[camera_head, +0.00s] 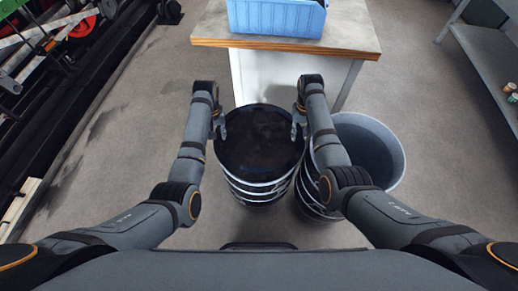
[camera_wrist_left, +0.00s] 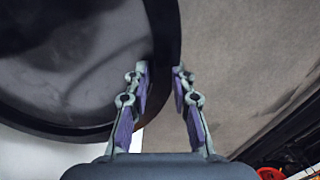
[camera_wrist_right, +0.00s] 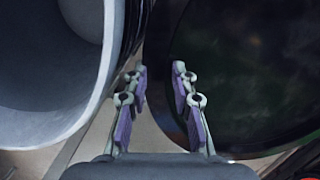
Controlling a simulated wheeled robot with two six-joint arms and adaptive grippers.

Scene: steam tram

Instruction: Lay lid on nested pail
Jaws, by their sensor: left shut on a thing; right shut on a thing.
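A dark round piece (camera_head: 260,143), apparently the lid, lies between my grippers, over a dark pail with pale bands (camera_head: 262,193) on the floor. My left gripper (camera_head: 222,130) is shut on its left edge; the rim runs between the fingers in the left wrist view (camera_wrist_left: 165,45). My right gripper (camera_head: 297,126) is shut on its right edge; the dark face fills the right of the right wrist view (camera_wrist_right: 250,75). Whether the piece touches the pail below cannot be told. A grey open pail (camera_head: 368,150) stands at right, above a dark banded side, partly behind my right arm.
A wooden-topped table (camera_head: 345,40) with a blue bin (camera_head: 278,20) stands just beyond the pails. A grey shelf (camera_head: 485,55) is at the right. Dark machinery (camera_head: 60,90) lines the left. Bare floor (camera_head: 135,125) is left of the pails.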

